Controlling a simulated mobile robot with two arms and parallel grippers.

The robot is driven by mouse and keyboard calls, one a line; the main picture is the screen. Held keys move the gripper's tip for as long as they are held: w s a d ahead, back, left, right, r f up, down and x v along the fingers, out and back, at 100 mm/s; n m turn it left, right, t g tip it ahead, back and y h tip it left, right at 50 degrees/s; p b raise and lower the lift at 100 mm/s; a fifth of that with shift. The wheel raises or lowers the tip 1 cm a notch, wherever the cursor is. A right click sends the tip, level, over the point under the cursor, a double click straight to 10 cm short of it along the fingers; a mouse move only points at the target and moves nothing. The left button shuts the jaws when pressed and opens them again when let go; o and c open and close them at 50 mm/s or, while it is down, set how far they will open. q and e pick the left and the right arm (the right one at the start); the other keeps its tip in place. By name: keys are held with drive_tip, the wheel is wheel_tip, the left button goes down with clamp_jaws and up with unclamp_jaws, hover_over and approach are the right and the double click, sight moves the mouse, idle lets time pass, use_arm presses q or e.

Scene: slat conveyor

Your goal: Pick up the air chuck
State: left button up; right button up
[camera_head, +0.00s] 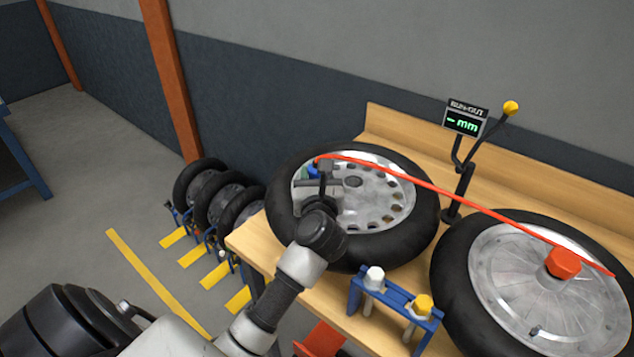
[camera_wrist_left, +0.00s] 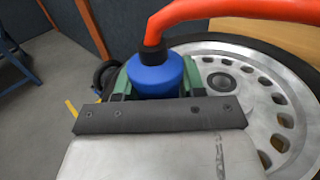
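The air chuck is a blue cylinder with a black collar and a red hose; it shows in the head view (camera_head: 313,172) over the left part of the left wheel, and large in the left wrist view (camera_wrist_left: 156,78). My left gripper (camera_head: 318,176) is around it. In the left wrist view the green finger pads of this gripper (camera_wrist_left: 157,83) press against both sides of the blue body, so it looks shut on the chuck. The chuck's lower end is hidden behind the gripper's dark bar. My right gripper is not in view.
The red hose (camera_head: 440,188) runs from the chuck rightward over both wheels. The left wheel (camera_head: 400,241) and right wheel (camera_head: 500,270) lie on a wooden bench (camera_head: 243,243). A gauge display (camera_head: 465,121) stands behind; a blue rack (camera_head: 392,296) stands in front. Several tires are on the floor at left.

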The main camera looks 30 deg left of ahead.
use_arm(q)
drive_tip(key=c, duration=0.5)
drive_tip(key=shift+c, duration=0.2)
